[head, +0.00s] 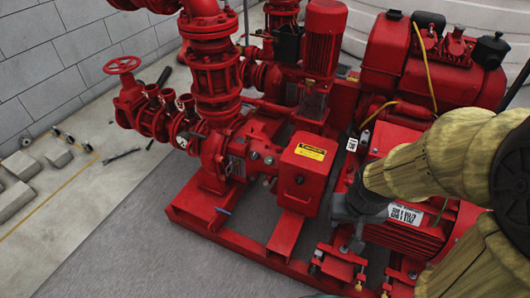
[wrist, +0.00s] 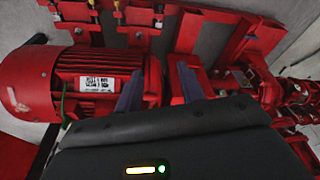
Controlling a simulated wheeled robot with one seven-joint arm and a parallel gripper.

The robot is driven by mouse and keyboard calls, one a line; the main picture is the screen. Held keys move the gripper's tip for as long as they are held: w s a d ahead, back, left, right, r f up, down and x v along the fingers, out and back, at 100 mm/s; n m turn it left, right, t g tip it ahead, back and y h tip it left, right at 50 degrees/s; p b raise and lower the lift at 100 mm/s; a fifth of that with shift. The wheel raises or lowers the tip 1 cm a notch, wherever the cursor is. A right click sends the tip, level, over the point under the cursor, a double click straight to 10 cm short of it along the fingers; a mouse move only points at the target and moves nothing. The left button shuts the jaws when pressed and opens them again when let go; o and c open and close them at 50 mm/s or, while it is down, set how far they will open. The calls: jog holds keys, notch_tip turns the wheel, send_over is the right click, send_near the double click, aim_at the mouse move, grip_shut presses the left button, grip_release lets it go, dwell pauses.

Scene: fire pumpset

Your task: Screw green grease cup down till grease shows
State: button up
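I cannot make out a green grease cup in either view. A thin green line (wrist: 64,103) runs beside the red motor (wrist: 108,85) in the wrist view; it looks like a cable. My gripper shows in the wrist view (wrist: 158,88) with its two dark fingers apart and only red machinery behind the gap. It is open and empty. In the head view, my arm reaches in from the right, and the dark gripper body covers part of the red motor (head: 405,235). The fingertips are hard to make out there.
The red pumpset stands on a red base frame (head: 225,236). A red box with a yellow label (head: 303,170) is left of my gripper. Small brass-coloured fittings (head: 360,278) sit at the front. A red handwheel (head: 122,65) is far left. Grey floor (head: 120,235) is clear at lower left.

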jog(key=shift+w, duration=0.4)
